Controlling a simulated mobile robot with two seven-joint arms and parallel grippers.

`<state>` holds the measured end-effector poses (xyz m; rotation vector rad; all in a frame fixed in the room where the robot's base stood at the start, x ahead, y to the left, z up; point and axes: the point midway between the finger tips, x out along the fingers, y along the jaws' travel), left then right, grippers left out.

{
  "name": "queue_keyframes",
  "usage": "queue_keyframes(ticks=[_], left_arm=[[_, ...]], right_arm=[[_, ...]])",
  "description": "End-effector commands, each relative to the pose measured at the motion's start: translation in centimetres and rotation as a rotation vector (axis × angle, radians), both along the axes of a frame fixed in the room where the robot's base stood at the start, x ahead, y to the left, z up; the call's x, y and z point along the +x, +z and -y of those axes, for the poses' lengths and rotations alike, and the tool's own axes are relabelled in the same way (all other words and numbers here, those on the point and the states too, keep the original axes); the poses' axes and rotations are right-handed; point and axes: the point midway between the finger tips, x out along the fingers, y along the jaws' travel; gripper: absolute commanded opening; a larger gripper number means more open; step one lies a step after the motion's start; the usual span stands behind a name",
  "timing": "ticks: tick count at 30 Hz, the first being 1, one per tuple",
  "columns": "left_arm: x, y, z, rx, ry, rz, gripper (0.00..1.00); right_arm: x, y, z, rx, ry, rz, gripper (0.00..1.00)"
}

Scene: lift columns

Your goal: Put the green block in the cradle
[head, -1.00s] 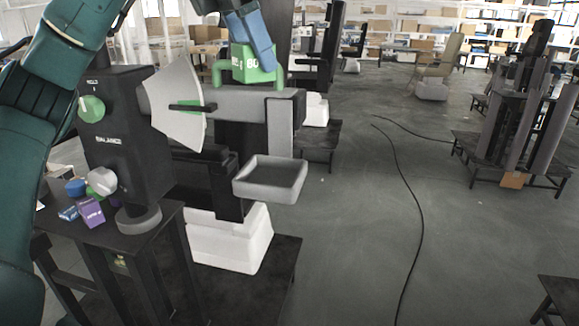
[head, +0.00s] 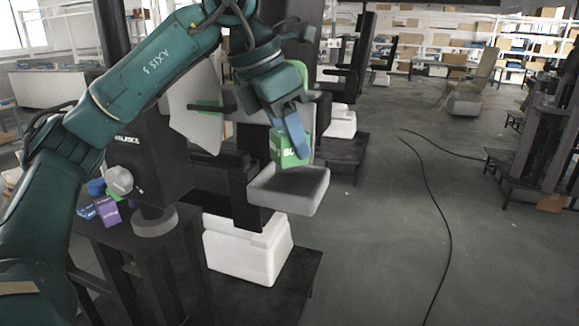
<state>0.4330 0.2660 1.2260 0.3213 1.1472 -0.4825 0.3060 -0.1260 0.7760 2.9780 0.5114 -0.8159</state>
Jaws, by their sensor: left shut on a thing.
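The green block (head: 277,147), with white marks on its faces, is tilted between the blue fingers of my left gripper (head: 293,138). The gripper is shut on it and points down. The block hangs over the back left part of a shallow grey tray (head: 306,198); I cannot tell whether they touch. A green upright bracket (head: 302,71) on top of the grey beam shows only in part behind my left gripper. I cannot tell for sure whether the tray or the bracket is the cradle. My right gripper is not in view.
A dark machine (head: 150,165) with a pale curved plate (head: 195,110) stands left of the tray. Blue and purple blocks (head: 107,211) lie on the dark stand beside it. A white base (head: 247,248) stands below. A black cable (head: 437,200) crosses the open floor on the right.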

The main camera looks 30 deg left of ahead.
Motion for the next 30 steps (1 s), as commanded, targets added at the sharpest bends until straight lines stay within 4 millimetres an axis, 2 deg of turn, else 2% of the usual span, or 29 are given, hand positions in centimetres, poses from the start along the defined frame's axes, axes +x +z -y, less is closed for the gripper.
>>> queue_keyframes(ticks=[4,12,25,26,29,30], left_arm=[[0.0,-0.8,0.0,-0.001,-0.001,0.005,0.00],[0.0,-4.3,0.0,-0.001,0.000,0.004,0.00],[0.0,-5.0,0.0,-0.003,-0.001,0.005,0.00],[0.0,-5.1,0.0,-0.001,-0.001,0.001,0.42],[0.0,-5.0,0.0,0.000,-0.001,0.000,0.51],[0.0,-5.0,0.0,0.000,-0.001,0.000,0.51]], right_arm=[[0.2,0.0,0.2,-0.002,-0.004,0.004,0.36],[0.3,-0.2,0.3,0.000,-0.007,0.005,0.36],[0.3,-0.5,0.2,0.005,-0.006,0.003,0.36],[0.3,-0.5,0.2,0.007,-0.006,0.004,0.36],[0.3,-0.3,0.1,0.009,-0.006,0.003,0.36],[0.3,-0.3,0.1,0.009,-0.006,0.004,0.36]])
